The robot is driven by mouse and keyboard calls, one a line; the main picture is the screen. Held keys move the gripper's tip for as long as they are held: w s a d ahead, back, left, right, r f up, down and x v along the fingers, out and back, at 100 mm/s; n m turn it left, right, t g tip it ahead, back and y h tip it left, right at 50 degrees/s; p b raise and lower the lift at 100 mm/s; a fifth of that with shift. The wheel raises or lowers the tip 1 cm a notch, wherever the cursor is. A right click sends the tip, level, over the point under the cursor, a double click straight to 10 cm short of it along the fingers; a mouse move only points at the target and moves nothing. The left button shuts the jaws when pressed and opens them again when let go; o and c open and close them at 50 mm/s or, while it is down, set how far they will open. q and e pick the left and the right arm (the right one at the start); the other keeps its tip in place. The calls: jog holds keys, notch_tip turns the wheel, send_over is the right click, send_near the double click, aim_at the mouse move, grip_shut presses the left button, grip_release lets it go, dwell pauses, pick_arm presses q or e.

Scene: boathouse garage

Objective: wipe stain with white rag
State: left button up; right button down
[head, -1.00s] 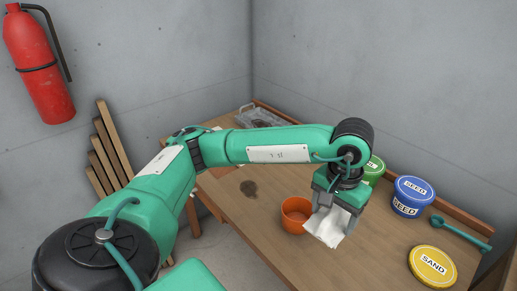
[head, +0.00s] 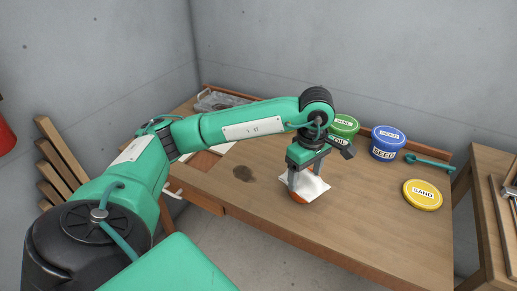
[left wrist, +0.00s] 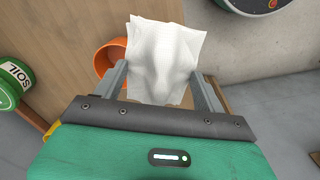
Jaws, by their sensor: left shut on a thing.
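The white rag (head: 312,187) is pinched in my left gripper (head: 306,178), above the wooden table (head: 370,231). In the left wrist view the rag (left wrist: 163,58) hangs between the two fingers of the left gripper (left wrist: 160,84). The dark brown stain (head: 243,174) lies on the tabletop, left of the gripper and clear of it. My right gripper is not in view.
An orange pot (left wrist: 108,60) is close behind the rag, mostly hidden in the head view. A clear tray (head: 221,101) stands at the back left.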

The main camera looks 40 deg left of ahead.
pick_arm(q)
jog(key=a+n, duration=0.1)
jog(key=n, duration=0.1)
jog(key=a+f+n, duration=0.1)
jog(key=n, duration=0.1)
jog(key=w+a+n, duration=0.1)
jog(key=a+n, duration=0.1)
jog(key=n, duration=0.1)
jog(key=shift+w+f, duration=0.1)
jog(key=shift+f, duration=0.2)
jog(key=a+f+n, duration=0.2)
jog(key=a+n, duration=0.5)
jog(key=n, duration=0.5)
jog(key=w+a+f+n+b, duration=0.1)
jog(key=a+f+n, duration=0.2)
jog(key=a+n, duration=0.5)
jog(key=n, duration=0.5)
jog(key=shift+w, duration=0.25)
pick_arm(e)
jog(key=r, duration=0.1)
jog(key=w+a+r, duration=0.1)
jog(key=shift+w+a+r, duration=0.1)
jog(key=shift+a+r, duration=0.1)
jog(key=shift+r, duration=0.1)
pick_arm(q)
jog(key=shift+f, duration=0.15)
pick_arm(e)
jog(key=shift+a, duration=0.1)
